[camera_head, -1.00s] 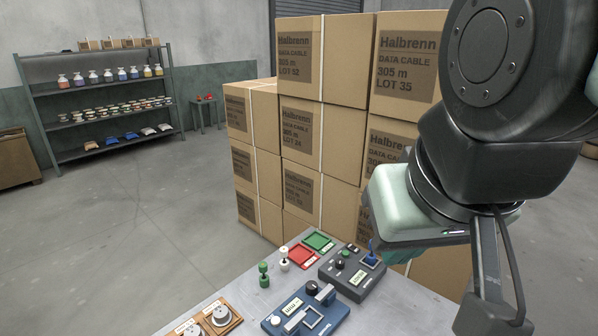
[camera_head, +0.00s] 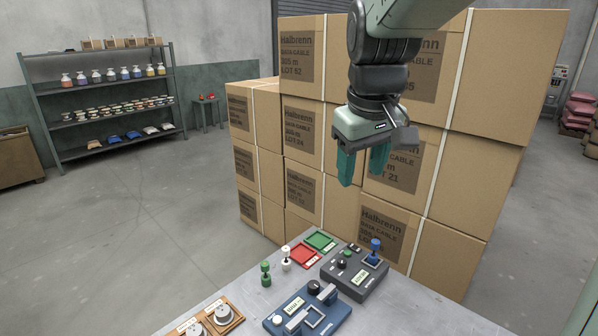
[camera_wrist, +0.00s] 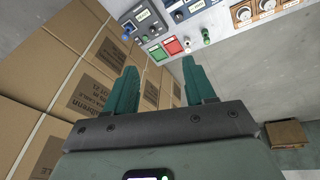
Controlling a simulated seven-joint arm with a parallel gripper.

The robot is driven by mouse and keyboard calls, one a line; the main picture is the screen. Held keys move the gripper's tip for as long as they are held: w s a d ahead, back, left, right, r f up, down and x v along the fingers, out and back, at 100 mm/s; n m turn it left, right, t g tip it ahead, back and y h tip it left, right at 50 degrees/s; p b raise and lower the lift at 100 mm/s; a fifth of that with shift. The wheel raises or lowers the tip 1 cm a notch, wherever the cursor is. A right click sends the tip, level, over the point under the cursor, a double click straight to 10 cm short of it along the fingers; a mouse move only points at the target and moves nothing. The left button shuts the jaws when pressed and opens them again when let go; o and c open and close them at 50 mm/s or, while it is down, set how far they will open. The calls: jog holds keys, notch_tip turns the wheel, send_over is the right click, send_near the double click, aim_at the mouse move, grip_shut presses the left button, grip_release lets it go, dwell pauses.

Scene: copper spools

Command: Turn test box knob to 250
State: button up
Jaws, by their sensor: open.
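Two boxes with knobs stand on the table in the head view, and I cannot tell which is the test box. The dark grey box (camera_head: 378,287) has a small display, black knobs and a blue-topped lever (camera_head: 375,246). The blue box (camera_head: 337,314) has a display, a black knob (camera_head: 314,287) and a grey handle; the readings are too small to read. My gripper (camera_head: 363,170) is open and empty, fingers pointing down, well above the table's far side and touching nothing. In the wrist view its fingers (camera_wrist: 160,75) are apart, with the boxes beyond them at the top.
A red tray (camera_head: 304,257) and a green tray (camera_head: 320,241) lie behind the boxes. A green peg (camera_head: 265,275) and a white peg (camera_head: 286,259) stand left of them. Wooden mounts with round dials (camera_head: 222,314) are at front left. Stacked cartons (camera_head: 258,160) rise close behind.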

jog(key=w+f+n+g, duration=0.1)
jog(key=w+f+n, duration=0.1)
jog(key=w+f, duration=0.45)
jog(key=n+g, duration=0.2)
jog(key=n, duration=0.1)
send_over(342, 260)
notch_tip(342, 260, down, 22)
jog(key=r, duration=0.1)
jog(key=shift+y, duration=0.3)
notch_tip(342, 260, down, 11)
jog(key=shift+f, duration=0.15)
jog(key=shift+g, duration=0.3)
grip_shut()
